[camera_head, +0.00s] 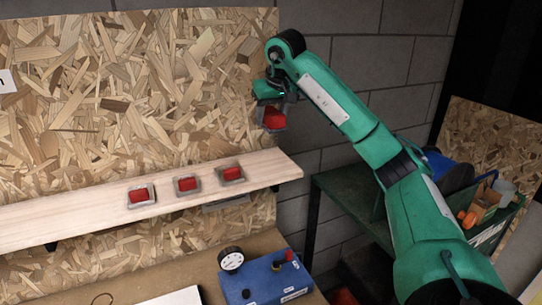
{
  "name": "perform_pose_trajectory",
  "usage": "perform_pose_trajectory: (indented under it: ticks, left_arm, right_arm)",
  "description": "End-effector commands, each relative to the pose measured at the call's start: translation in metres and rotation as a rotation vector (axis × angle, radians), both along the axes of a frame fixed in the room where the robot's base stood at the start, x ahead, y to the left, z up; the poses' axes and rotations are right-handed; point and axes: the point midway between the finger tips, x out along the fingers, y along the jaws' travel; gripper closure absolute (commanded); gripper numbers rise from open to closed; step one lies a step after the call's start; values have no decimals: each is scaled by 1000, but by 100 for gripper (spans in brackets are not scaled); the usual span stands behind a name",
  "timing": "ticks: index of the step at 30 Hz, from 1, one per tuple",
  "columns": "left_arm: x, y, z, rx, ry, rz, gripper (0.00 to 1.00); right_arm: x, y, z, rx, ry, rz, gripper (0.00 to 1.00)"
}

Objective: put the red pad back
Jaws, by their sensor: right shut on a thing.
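My right gripper (270,101) is shut on a red pad (273,118). It holds the pad in the air above the right end of the shelf, in front of the chipboard's right edge. Something grey shows around the held pad. Three similar red pads in grey frames sit in a row on the pale wooden shelf (80,212): a left one (141,195), a middle one (187,185) and a right one (231,174). The fingertips are small and partly hidden by the gripper body. My left gripper is not in view.
Below the shelf, a table (180,277) carries a blue box (262,280) with a round gauge (231,259). A dark green cart (345,192) with a loaded bin stands at the right. The shelf's left part and right end are bare.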

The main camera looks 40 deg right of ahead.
Motion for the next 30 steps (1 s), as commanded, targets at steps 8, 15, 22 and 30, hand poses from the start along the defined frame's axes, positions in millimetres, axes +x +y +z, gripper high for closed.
perform_pose_trajectory:
  ticks: [8,15,22,30]
  left_arm:
    - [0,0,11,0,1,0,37]
    - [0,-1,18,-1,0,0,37]
    - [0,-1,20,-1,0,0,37]
    - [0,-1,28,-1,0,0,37]
  right_arm:
    - [-1,0,-45,0,3,0,72]
    - [-1,0,-78,-1,1,0,72]
    - [-1,0,-90,0,0,0,72]
    - [-1,0,-117,0,1,0,72]
